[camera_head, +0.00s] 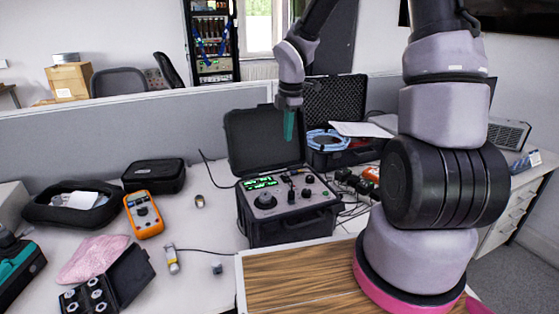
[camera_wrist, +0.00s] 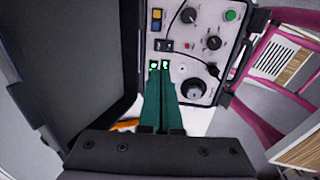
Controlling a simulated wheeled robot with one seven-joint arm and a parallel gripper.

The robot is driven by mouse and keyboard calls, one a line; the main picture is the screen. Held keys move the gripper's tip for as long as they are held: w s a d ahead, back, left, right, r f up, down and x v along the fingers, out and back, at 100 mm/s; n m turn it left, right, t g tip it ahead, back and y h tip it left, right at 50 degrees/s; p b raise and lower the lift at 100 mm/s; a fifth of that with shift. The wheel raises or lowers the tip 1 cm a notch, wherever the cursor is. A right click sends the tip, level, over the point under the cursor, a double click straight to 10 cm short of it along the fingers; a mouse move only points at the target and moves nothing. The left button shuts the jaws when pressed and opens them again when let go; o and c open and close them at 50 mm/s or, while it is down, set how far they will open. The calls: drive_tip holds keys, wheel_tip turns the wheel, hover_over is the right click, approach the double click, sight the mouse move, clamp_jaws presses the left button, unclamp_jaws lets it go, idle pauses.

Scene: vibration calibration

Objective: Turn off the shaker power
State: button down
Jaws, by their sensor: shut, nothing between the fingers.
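The shaker unit is a black case (camera_head: 291,228) with its lid (camera_head: 258,140) open and a light control panel (camera_head: 318,196). The panel has green-lit displays (camera_head: 262,184) and a large dial (camera_head: 265,201). In the wrist view the panel shows a green button (camera_wrist: 231,15), a small red button (camera_wrist: 186,43), black knobs (camera_wrist: 214,42), a dark switch-like part (camera_wrist: 163,45), and a blue-and-orange part (camera_wrist: 156,25). My gripper (camera_head: 289,137), with teal fingers, is shut and empty above the panel, in front of the lid. Its fingertips (camera_wrist: 160,72) overlap the displays in the wrist view.
An orange multimeter (camera_head: 144,214), a black pouch (camera_head: 153,175) and a small bottle-like item (camera_head: 171,260) lie left of the case. A second open case (camera_head: 335,100) with blue cable stands behind. A black cable with a plug (camera_wrist: 211,70) crosses the panel.

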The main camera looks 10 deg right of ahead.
sight(285, 175)
drive_tip(key=shift+w+d, duration=0.1)
drive_tip(key=f, duration=0.4)
drive_tip(key=w+f, duration=0.1)
drive_tip(key=f, duration=0.9)
drive_tip(key=shift+w, duration=0.35)
